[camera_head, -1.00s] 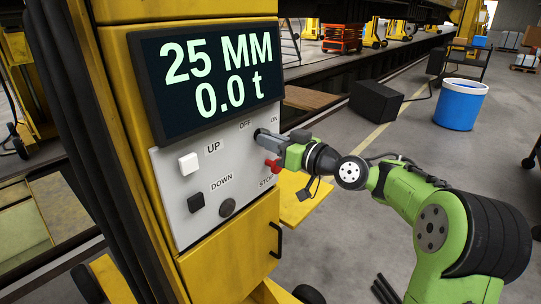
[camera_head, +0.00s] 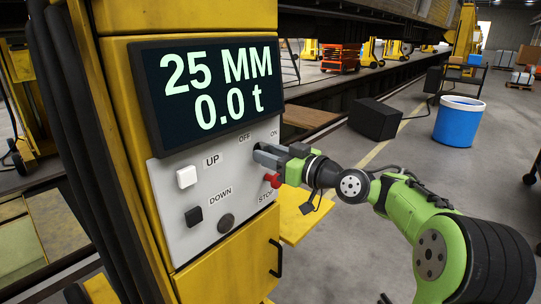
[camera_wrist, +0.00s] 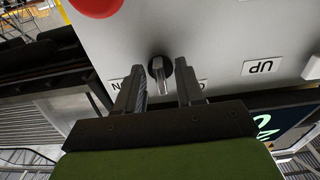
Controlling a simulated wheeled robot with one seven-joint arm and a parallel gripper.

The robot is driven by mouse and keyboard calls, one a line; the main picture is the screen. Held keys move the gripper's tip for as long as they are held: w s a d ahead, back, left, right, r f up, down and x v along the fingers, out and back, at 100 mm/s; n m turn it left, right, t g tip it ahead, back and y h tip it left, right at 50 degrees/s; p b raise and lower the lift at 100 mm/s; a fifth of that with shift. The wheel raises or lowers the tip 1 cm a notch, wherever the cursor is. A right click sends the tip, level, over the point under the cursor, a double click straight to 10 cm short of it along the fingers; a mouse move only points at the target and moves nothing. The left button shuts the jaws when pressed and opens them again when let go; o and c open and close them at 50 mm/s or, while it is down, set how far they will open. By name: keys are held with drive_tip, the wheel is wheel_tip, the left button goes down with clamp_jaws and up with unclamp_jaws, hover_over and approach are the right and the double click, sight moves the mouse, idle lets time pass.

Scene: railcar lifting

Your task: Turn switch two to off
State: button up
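The rotary switch (camera_wrist: 159,72) shows in the wrist view as a dark round base with a grey bar handle, on the light grey control panel (camera_head: 247,205). The handle runs nearly up and down in that picture, between the partly covered ON and OFF labels. My gripper (camera_head: 261,155) is at the panel's upper right, below those labels in the head view, where it hides the switch. In the wrist view my gripper (camera_wrist: 159,85) is open, with one finger on each side of the handle and visible gaps. No number two label shows.
The panel also bears a white UP button (camera_head: 187,177), a black DOWN button (camera_head: 194,216), a dark round knob (camera_head: 226,223) and a red STOP control (camera_head: 271,181) just below my gripper. The display (camera_head: 207,90) above reads 25 MM, 0.0 t. A blue bin (camera_head: 459,121) stands at right.

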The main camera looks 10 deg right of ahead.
drive_tip(key=v, duration=1.5)
drive_tip(key=shift+s+d, duration=0.25)
drive_tip(key=shift+s, duration=0.1)
